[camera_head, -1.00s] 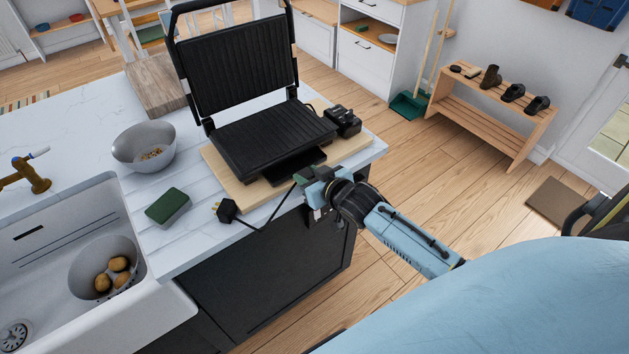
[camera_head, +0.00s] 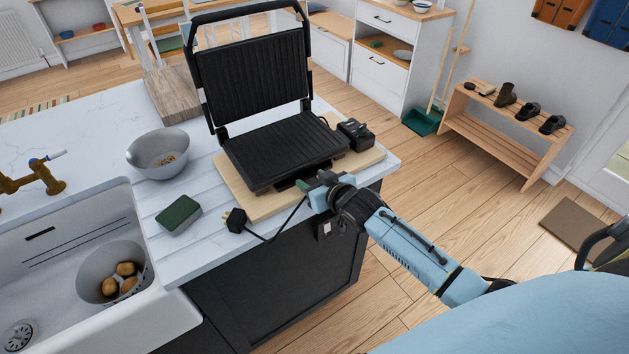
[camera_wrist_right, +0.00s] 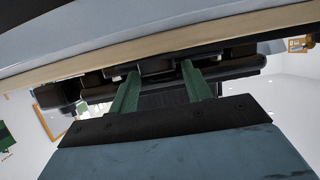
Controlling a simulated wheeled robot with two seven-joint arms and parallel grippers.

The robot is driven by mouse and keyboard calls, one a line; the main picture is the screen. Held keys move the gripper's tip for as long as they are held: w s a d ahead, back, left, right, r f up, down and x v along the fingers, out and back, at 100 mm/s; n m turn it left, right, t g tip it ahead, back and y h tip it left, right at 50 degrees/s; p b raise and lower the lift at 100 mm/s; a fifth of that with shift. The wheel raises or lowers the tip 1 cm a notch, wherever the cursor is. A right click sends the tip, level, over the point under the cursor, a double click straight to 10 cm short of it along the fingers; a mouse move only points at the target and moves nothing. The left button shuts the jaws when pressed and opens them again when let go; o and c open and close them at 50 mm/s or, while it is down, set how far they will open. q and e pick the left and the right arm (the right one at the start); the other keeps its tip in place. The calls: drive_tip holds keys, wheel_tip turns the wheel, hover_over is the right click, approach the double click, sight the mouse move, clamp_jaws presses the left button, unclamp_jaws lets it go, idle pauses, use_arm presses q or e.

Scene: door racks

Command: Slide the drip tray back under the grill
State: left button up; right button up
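The black contact grill (camera_head: 285,150) stands with its lid raised on a wooden board (camera_head: 240,193) at the counter's corner. The dark drip tray (camera_head: 288,184) is mostly hidden beneath the grill's lower plate; only a small front part shows. My right gripper (camera_head: 312,184) is at the board's front edge, by the tray's front. In the wrist view its two green fingers (camera_wrist_right: 157,75) are apart, with dark parts at and between their tips. I cannot tell whether they grip the tray or only touch it. My left gripper is not in view.
A black plug (camera_head: 236,220) with its cord lies left of the gripper, the cord running over the counter edge. A green sponge (camera_head: 178,214), a grey bowl (camera_head: 158,152) and the sink (camera_head: 75,255) are further left. A black adapter (camera_head: 355,134) sits right of the grill.

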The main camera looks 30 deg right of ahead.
drive_tip(key=shift+o, duration=1)
drive_tip(key=shift+s, duration=0.1)
drive_tip(key=a+v, duration=0.1)
drive_tip(key=v, duration=1.2)
drive_tip(key=shift+d+p, duration=0.4)
drive_tip(key=shift+d, duration=0.05)
